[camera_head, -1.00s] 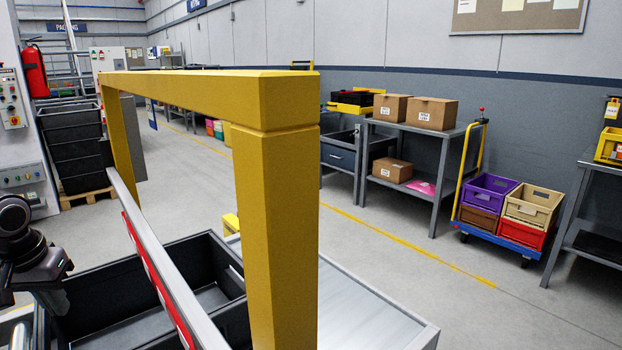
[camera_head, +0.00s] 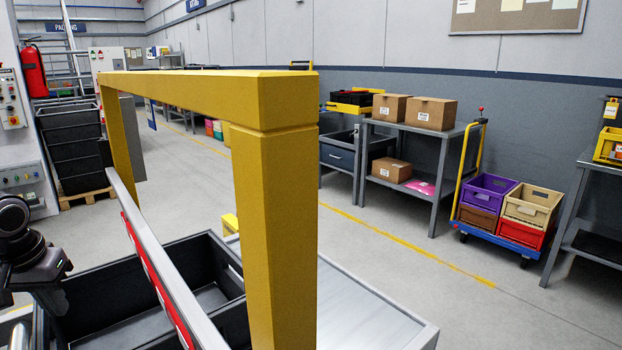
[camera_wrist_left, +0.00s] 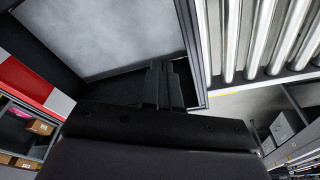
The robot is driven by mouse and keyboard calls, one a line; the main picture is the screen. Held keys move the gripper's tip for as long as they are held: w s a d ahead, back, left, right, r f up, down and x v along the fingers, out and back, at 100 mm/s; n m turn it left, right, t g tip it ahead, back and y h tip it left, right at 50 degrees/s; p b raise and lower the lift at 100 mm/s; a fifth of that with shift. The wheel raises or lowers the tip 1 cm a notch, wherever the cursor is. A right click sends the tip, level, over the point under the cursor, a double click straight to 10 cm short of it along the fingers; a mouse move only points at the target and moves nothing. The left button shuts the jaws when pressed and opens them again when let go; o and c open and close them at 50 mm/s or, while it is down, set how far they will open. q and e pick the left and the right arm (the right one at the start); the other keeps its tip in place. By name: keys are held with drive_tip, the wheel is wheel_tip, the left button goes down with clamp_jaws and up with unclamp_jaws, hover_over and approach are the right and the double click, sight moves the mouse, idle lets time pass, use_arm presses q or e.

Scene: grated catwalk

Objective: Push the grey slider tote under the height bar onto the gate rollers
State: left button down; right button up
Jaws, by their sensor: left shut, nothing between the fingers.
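The slider tote (camera_head: 95,266) is a dark grey open box at the lower left of the head view. It lies partly under the height bar (camera_head: 160,267), a grey bar with red and white stripes, which crosses over it. In the left wrist view the tote's pale floor (camera_wrist_left: 110,40) fills the upper left. My left gripper (camera_wrist_left: 163,85) is shut and empty at the tote's wall; I cannot tell whether it touches. In the head view my left arm shows at the left edge, with its fingertips hidden. My right gripper is not in view.
A yellow gate frame (camera_head: 275,220) stands over the tote. Metal rollers (camera_wrist_left: 255,35) lie beside the tote in the left wrist view. A grey conveyor end (camera_head: 370,310) extends right of the post. A cart with coloured crates (camera_head: 485,200) and a shelf table (camera_head: 415,135) stand farther back. Open floor lies between.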

use_arm(q)
drive_tip(key=shift+f, duration=0.15)
wheel_tip(320, 180, down, 5)
drive_tip(key=b, duration=0.3)
drive_tip(key=shift+f+b, duration=0.1)
drive_tip(key=shift+b, duration=0.25)
idle(0.4)
